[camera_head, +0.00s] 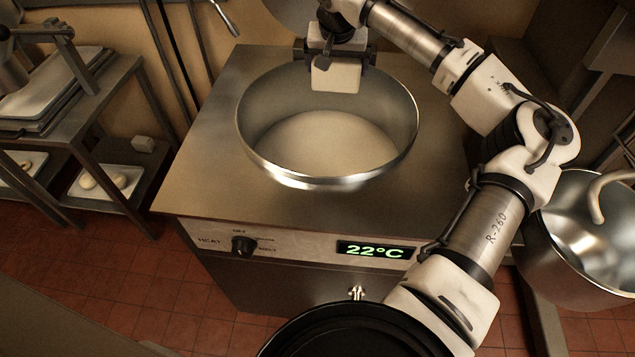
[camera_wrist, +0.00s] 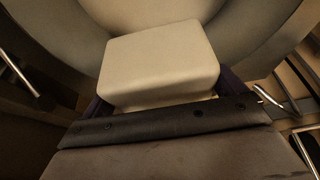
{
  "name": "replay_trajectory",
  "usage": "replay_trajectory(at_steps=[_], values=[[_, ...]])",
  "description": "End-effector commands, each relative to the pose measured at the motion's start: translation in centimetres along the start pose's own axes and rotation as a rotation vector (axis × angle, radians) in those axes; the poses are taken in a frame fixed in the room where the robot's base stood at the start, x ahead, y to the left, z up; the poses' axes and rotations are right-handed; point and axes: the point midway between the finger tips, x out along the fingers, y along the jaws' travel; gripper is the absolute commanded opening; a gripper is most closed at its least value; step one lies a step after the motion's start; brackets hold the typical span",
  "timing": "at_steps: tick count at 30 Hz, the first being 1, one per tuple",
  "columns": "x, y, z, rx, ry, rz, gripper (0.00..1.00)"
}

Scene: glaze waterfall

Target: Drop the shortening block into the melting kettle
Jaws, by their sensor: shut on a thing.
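My gripper (camera_head: 335,62) is at the back of the kettle's opening, shut on the pale, cream-coloured shortening block (camera_head: 336,77). In the head view the block overlaps the far inner wall of the kettle; its exact height against the rim is hard to tell. In the wrist view the block (camera_wrist: 160,60) sits between the fingers, with the curved kettle wall (camera_wrist: 265,40) behind it. The fingertips are mostly hidden by the block.
The cabinet top (camera_head: 200,130) around the kettle is bare. Its front has a heat knob (camera_head: 243,246) and a display (camera_head: 375,250) reading 22°C. A shelf rack (camera_head: 120,80) with trays stands at left. A large metal pot (camera_head: 580,250) is at right.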

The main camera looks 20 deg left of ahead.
Motion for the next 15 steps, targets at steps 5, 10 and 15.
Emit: replay_trajectory(at_steps=[5,10,15], values=[[1.7,0.1,0.7,0.0,0.002,0.001,0.58],[3.6,0.1,1.5,0.0,0.002,0.002,0.58],[4.9,0.1,2.0,0.001,0.002,0.002,0.58]])
